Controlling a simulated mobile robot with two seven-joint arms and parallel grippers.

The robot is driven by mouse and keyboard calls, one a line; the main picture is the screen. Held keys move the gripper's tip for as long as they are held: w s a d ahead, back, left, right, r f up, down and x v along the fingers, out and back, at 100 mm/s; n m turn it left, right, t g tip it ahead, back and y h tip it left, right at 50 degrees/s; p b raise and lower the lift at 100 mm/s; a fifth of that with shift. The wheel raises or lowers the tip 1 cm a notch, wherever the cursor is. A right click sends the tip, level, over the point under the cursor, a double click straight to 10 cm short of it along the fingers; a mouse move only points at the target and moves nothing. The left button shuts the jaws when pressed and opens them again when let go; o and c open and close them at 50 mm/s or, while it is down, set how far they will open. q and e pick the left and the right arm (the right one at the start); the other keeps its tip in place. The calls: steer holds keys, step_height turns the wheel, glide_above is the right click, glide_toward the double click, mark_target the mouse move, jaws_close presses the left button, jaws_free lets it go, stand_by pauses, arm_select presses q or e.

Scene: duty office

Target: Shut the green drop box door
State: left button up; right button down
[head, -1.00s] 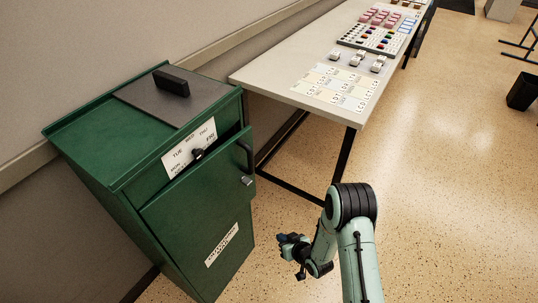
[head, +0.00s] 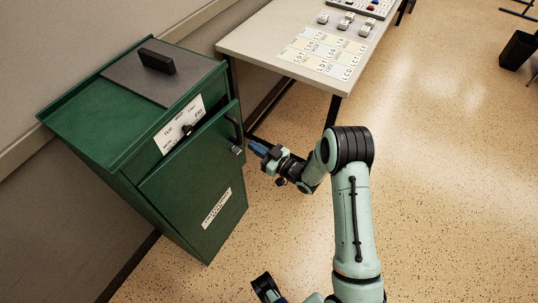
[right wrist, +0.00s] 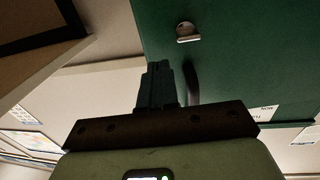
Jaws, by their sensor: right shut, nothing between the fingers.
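The green drop box (head: 95,120) stands at the left in the head view. Its door (head: 190,185) is ajar, with a gap along its upper edge. A black bar handle (head: 234,132) and a small metal lock (head: 237,150) are near the door's right edge. My right gripper (head: 256,148) is shut and empty, just right of the lock; contact cannot be told. In the right wrist view its fingers (right wrist: 158,84) point toward the door's edge, beside the handle (right wrist: 192,82) and below the lock (right wrist: 187,33). A dark part at the bottom edge seems to be my left gripper (head: 266,287), mostly cut off.
A table (head: 258,40) with cards and small blocks stands behind and right of the box. A black block (head: 157,61) is on the box's top. A dark bin (head: 517,50) is at the far right. The speckled floor (head: 450,190) on the right is clear.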

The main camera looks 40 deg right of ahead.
steer(key=shift+x, duration=2.2)
arm_select(q)
steer(key=shift+f, duration=0.1)
arm_select(e)
steer(key=shift+w, duration=0.1)
